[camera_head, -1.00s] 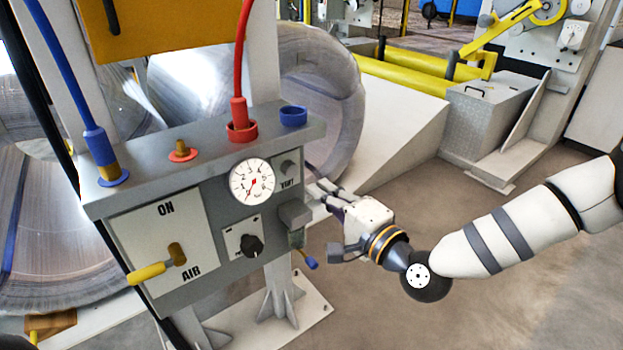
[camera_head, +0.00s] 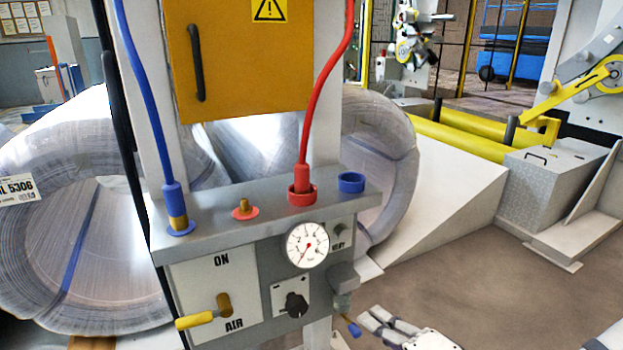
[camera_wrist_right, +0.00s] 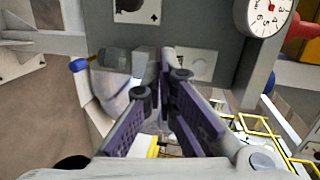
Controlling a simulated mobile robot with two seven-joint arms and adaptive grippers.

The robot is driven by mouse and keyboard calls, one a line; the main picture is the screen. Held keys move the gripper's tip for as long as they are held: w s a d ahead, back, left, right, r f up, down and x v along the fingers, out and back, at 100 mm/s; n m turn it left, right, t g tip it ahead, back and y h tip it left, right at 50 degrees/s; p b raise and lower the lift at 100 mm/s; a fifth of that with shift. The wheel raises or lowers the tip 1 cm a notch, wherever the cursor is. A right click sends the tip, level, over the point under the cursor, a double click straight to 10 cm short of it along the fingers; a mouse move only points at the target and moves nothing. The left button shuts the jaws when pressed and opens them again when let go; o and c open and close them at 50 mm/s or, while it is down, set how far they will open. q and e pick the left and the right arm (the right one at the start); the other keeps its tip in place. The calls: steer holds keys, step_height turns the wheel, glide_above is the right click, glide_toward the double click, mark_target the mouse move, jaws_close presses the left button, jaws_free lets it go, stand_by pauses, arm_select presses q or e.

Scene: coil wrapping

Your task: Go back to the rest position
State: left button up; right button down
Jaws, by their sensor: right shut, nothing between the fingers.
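My right gripper (camera_head: 368,318) shows at the bottom edge of the head view, right of the grey control panel (camera_head: 215,330). Its fingers are together and hold nothing. Most of its wrist and arm is cut off by the picture edge. In the right wrist view the closed fingers (camera_wrist_right: 167,72) point toward the grey panel, and a blue-tipped valve handle (camera_wrist_right: 79,65) is at the left. I cannot tell the exact gap between the fingers and the panel. My left gripper is in neither view.
The panel carries a pressure gauge (camera_head: 307,245), a yellow lever (camera_head: 195,320), and blue (camera_head: 145,90) and red (camera_head: 325,90) hoses. Wrapped coils (camera_head: 75,240) stand behind it. A white ramp (camera_head: 450,195) and yellow rollers (camera_head: 460,138) are at the right. Brown floor (camera_head: 470,280) is open at lower right.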

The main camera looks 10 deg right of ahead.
steer(key=s+a+f+n+g+p, duration=0.1)
steer(key=s+f+n+g+p, duration=0.15)
steer(key=s, duration=0.45)
steer(key=s+a+f+n+g+h+p, duration=0.15)
steer(key=s+f+g, duration=0.25)
steer(key=s, duration=0.4)
steer(key=s+a+f+n+g+p, duration=0.1)
steer(key=s+f+n+g, duration=0.2)
steer(key=s, duration=0.4)
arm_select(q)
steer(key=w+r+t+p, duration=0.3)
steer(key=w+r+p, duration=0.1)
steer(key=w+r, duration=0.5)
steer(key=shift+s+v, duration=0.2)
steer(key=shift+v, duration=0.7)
arm_select(e)
steer(key=s+d+n+g+h, duration=0.1)
steer(key=s+d+g, duration=0.1)
steer(key=s, duration=0.4)
steer(key=s+d+r+n+g+h, duration=0.1)
steer(key=s+d+n+g+h, duration=0.1)
steer(key=s+d, duration=0.3)
steer(key=s+d+r+n+g+h, duration=0.1)
steer(key=s+d+n+g+h, duration=0.1)
steer(key=s, duration=0.7)
steer(key=shift+d+g, duration=0.55)
steer(key=shift+d, duration=0.5)
